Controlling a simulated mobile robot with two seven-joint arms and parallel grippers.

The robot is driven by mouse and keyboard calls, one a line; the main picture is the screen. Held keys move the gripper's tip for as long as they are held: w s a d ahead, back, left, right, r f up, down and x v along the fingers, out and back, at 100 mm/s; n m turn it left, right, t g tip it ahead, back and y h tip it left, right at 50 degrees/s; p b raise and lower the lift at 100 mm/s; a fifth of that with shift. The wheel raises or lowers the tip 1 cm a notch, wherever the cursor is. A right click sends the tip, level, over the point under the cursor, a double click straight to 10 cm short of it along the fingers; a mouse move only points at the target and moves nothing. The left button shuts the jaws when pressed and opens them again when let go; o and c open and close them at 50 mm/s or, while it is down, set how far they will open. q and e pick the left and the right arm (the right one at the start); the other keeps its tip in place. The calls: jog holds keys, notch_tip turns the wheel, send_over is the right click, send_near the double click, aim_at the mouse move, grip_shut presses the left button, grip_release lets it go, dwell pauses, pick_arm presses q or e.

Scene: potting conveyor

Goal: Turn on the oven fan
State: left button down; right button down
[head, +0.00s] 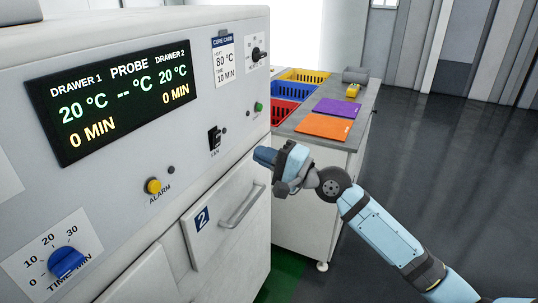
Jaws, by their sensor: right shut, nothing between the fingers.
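The oven (200,110) fills the left of the head view with its pale control panel. The fan switch (214,138) is a black rocker on the panel, above the label FAN. Its position is too small to tell. My right gripper (262,156) is shut and empty. It is in front of the panel, to the right of the switch and a little lower, apart from the switch in the picture. My left gripper is not in view.
The panel also has a display (115,95), a yellow alarm button (154,186), a blue timer knob (67,262), a green button (259,106) and a black knob (257,53). Drawer 2's handle (242,207) sticks out below. A bench (345,140) with bins stands behind.

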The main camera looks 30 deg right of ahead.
aim_at(218, 135)
jog(key=x, duration=0.9)
jog(key=shift+w+a, duration=0.15)
jog(key=shift+w, duration=0.15)
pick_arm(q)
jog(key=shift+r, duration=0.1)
pick_arm(e)
jog(key=shift+r+p, duration=0.25)
jog(key=shift+p, duration=0.35)
jog(key=p, duration=0.1)
jog(key=r+p, duration=0.1)
jog(key=p, duration=0.1)
jog(key=shift+w+a+g+h, duration=0.1)
jog(key=shift+w+g+h, duration=0.05)
jog(key=shift+g+h, duration=0.15)
jog(key=shift+f, duration=0.45)
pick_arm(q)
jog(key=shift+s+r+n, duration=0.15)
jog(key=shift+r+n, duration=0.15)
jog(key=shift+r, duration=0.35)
pick_arm(e)
jog(key=shift+a+f, duration=0.1)
